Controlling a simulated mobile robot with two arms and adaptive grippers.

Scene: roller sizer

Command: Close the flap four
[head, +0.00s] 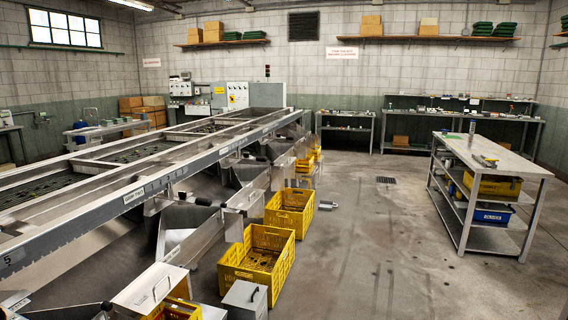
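The roller sizer (110,205) is a long steel machine running from the lower left to the back. Chutes with grey metal flaps line its right side. A flap-like plate with a black handle (150,288) lies over a yellow crate at the bottom. Farther back, a tilted steel plate (195,240) stands beside a chute, with smaller metal parts (255,202) beyond. A white label (133,197) is on the side rail, too small to read surely. I cannot tell which flap is number four or whether it is open. Neither gripper is recognisable in the head view.
Yellow crates (234,274) stand on the floor below the chutes. A small grey object (327,205) lies on the floor. A steel workbench (485,162) is at right. The floor between is mostly clear.

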